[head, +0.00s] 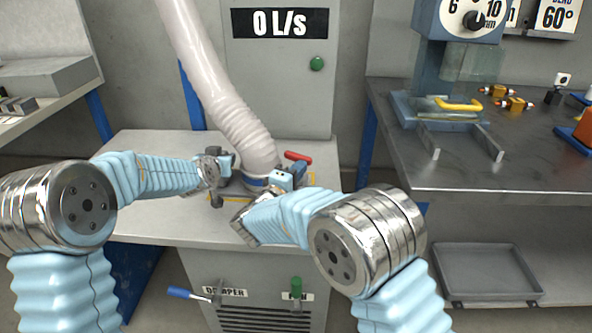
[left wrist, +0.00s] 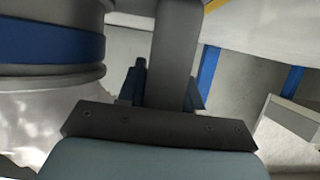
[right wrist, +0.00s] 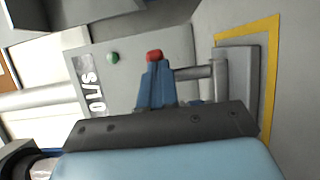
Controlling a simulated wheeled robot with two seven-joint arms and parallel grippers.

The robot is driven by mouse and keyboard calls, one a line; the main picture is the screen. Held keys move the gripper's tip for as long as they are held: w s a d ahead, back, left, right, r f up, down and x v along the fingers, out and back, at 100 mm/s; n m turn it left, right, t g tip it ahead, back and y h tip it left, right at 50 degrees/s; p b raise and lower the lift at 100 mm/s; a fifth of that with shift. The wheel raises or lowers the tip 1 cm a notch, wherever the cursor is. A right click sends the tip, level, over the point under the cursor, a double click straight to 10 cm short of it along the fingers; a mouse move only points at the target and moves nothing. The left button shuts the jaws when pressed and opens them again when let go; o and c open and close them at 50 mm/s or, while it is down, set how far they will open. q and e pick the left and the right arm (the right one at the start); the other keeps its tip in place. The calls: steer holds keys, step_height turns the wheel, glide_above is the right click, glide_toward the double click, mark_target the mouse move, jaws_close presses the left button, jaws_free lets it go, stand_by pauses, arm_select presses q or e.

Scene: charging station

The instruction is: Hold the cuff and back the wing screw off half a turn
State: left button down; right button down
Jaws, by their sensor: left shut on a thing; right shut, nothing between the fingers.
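The cuff (head: 255,181), with a blue band, is at the foot of the pale hose (head: 218,85) on the bench. It fills the left of the left wrist view (left wrist: 50,42). My left gripper (head: 224,162) is left of it, shut on a dark grey bar (left wrist: 176,50) beside the cuff. The red wing screw (head: 298,156) is right of the cuff, and its red end shows in the right wrist view (right wrist: 154,55). My right gripper (head: 291,174) is shut and empty, its fingertips just in front of the screw. Whether they touch it is unclear.
A grey cabinet (head: 280,85) reading 0 L/s stands behind the bench (head: 160,222). A yellow outline (right wrist: 268,95) marks the bench. A blue-handled lever (head: 185,293) and green knob (head: 296,287) are on the front. A metal table (head: 430,185) is at right.

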mark_target(311, 165)
steer(key=n+y, duration=0.1)
steer(key=d+n+t+y, duration=0.1)
steer(key=y, duration=0.1)
steer(key=n+y, duration=0.1)
steer(key=y, duration=0.1)
steer(key=shift+w+d+n, duration=0.15)
steer(key=shift+d+n, duration=0.15)
steer(key=shift+d, duration=0.1)
steer(key=n+y, duration=0.1)
steer(key=y, duration=0.1)
steer(key=d+n+y, duration=0.1)
steer(key=n+y, duration=0.1)
steer(key=w+n+y, duration=0.1)
steer(key=y, duration=0.2)
steer(key=shift+d, duration=0.3)
steer(key=shift+w+d+f+n+y, duration=0.1)
steer(key=shift+w+d+n+y, duration=0.25)
steer(key=shift+w, duration=0.3)
steer(key=shift+s, duration=0.1)
